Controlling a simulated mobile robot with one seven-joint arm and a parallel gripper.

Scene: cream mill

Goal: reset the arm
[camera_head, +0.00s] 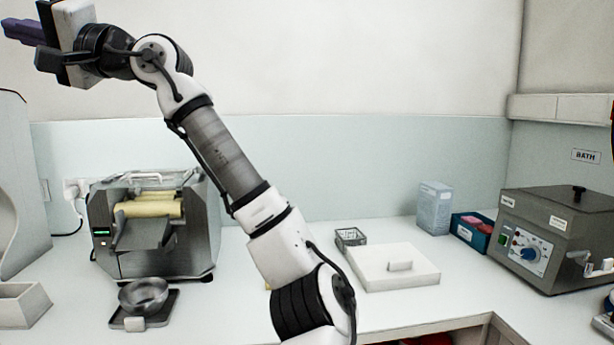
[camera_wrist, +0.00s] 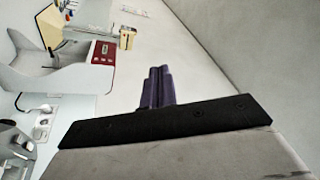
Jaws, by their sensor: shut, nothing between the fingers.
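My gripper (camera_head: 20,30) is at the upper left of the head view, raised high above the counter at the end of my arm. Its purple fingers point to the left, partly cut by the frame edge. In the wrist view the two purple fingers (camera_wrist: 158,88) lie side by side, pressed together with nothing between them. The fingers touch no object. My arm reaches up and left from the bottom middle of the head view.
On the counter (camera_head: 220,315) stand a roller mill (camera_head: 150,235), a metal bowl (camera_head: 143,293) on a dark scale, a white lidded box (camera_head: 392,268), a blue bin (camera_head: 470,232) and a grey bath (camera_head: 555,240). A red-fronted machine (camera_wrist: 103,53) shows in the wrist view. Air around the gripper looks clear.

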